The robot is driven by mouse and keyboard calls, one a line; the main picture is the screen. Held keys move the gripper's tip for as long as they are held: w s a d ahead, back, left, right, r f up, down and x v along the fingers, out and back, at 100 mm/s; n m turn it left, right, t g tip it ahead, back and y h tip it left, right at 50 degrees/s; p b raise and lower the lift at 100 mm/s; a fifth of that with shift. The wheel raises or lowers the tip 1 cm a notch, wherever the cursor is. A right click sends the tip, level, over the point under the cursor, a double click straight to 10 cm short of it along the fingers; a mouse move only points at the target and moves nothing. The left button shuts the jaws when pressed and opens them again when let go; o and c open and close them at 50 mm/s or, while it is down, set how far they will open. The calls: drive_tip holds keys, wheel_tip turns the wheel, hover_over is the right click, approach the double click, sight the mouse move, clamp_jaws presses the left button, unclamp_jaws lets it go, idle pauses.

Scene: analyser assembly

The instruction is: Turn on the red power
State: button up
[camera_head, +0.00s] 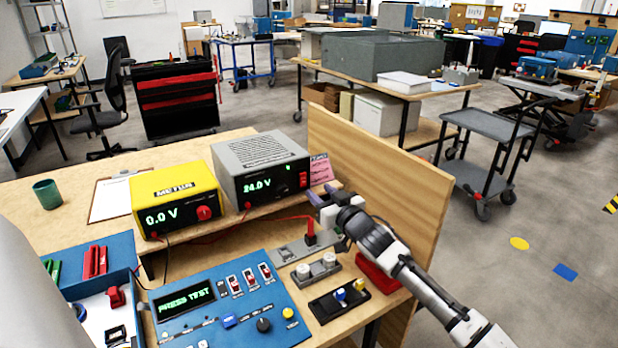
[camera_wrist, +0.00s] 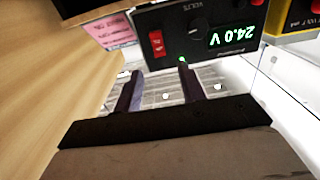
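The grey power supply (camera_head: 262,160) stands on the raised shelf of the wooden bench, with a lit green 24.0 V display. Its red power switch (camera_head: 303,180) is at the right end of the front face. In the wrist view the switch (camera_wrist: 157,42) shows beyond the fingers, near a black knob (camera_wrist: 196,29) and a lit green light (camera_wrist: 182,60). My gripper (camera_head: 318,197) is in front of the supply's right side. In the wrist view its two dark fingers (camera_wrist: 160,75) are apart with nothing between them, pointing toward the supply's front.
A yellow meter (camera_head: 174,196) reading 0.0 V stands left of the supply. A blue panel (camera_head: 240,312) reading PRESS TEST lies in front. A red plug (camera_head: 310,235) stands below my gripper. A wooden side board (camera_head: 385,190) bounds the right. A pink note (camera_head: 320,168) is beside the supply.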

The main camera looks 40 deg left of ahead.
sight(303, 177)
drive_tip(key=p+x, duration=0.1)
drive_tip(key=x, duration=0.6)
drive_tip(key=shift+w+a, duration=0.15)
drive_tip(key=shift+a, duration=0.05)
